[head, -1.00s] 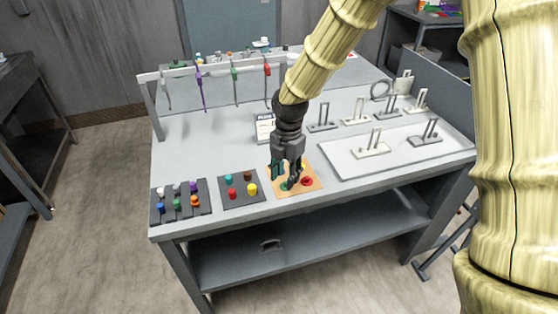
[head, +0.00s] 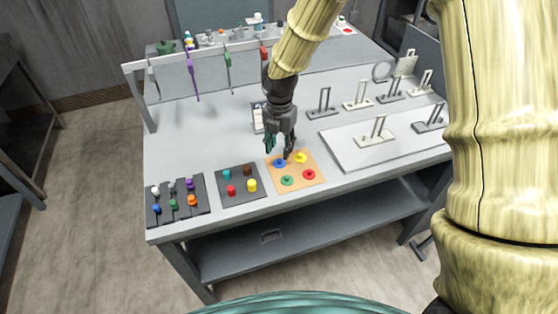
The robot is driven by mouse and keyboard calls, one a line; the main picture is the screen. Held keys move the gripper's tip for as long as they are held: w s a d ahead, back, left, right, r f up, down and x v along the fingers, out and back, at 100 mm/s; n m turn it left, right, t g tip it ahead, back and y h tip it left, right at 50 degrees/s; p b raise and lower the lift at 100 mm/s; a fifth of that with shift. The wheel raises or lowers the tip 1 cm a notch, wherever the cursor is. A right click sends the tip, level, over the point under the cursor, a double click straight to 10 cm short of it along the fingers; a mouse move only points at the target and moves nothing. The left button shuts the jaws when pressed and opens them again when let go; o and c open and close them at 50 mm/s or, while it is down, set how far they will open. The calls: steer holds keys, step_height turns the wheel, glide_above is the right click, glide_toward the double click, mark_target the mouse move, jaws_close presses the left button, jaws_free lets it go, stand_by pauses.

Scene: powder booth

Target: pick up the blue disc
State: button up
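The blue disc (head: 280,163) lies at the back left of a square tan board (head: 303,187) on the grey table. A yellow disc (head: 301,157), a green disc (head: 287,180) and a red disc (head: 309,174) share the board. My gripper (head: 279,154) points down over the back left of the board, right by the blue disc. Its fingers partly cover the area behind the disc. Whether the fingers touch the disc, and how far apart they are, is too small to tell.
Left of the board is a dark tray (head: 240,194) with coloured pegs, then a dark rack (head: 178,217) with more knobs. A rail with hanging tools (head: 195,70) stands behind. A white panel with metal stands (head: 345,158) is at right. The table (head: 200,150) is clear behind the trays.

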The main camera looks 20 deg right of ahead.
mark_target(280, 159)
steer(key=shift+s, duration=0.2)
steer(key=shift+f+p, duration=0.4)
steer(key=shift+p, duration=0.05)
steer(key=f, duration=0.1)
steer(key=f+p, duration=0.1)
steer(key=shift+w+f, duration=0.3)
steer(key=shift+f, duration=0.85)
steer(key=c, duration=0.9)
